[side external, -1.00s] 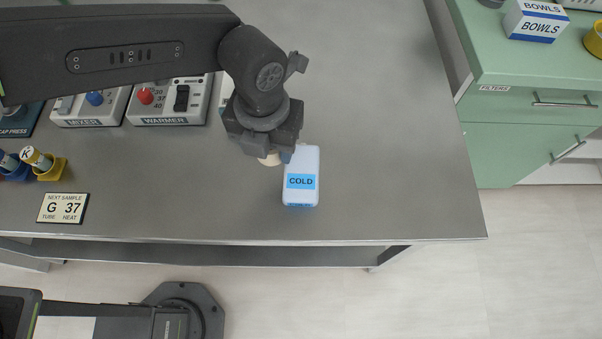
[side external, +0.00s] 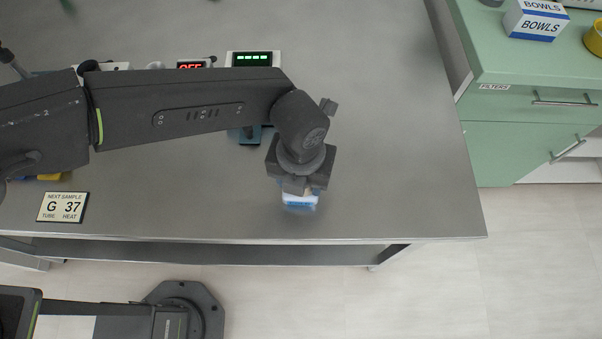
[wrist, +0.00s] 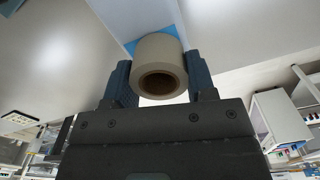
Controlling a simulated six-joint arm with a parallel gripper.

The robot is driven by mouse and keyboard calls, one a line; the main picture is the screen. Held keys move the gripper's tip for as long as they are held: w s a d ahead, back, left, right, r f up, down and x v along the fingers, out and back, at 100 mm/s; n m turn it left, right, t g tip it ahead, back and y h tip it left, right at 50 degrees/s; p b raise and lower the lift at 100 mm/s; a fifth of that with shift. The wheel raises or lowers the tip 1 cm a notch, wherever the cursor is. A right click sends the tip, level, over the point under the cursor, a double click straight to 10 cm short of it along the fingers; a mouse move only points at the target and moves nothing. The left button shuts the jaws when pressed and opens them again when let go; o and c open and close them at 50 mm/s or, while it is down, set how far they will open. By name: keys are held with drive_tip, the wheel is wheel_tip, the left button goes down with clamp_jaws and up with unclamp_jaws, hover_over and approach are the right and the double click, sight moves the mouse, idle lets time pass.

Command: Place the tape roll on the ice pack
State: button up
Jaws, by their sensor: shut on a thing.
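The tape roll (wrist: 159,55) is a beige roll with a brown core, held between the two fingers of my gripper (wrist: 159,82) in the wrist view. The ice pack (side external: 300,199) is a white pack with a blue label, lying flat near the table's front edge. In the side view my gripper (side external: 299,188) is over the ice pack and hides most of it, and the tape roll is hidden there. In the wrist view part of the ice pack (wrist: 150,14) shows beyond the roll. I cannot tell whether the roll touches the pack.
A "next sample" card (side external: 62,207) lies at the table's front left. A device with a green display (side external: 252,60) stands behind my arm. The grey table (side external: 400,150) is clear to the right of the ice pack. A green cabinet (side external: 530,90) stands beyond the table's right edge.

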drive_tip(key=shift+f, duration=0.1)
drive_tip(key=o, duration=0.9)
wheel_tip(320, 180, up, 12)
drive_tip(key=shift+r, duration=0.2)
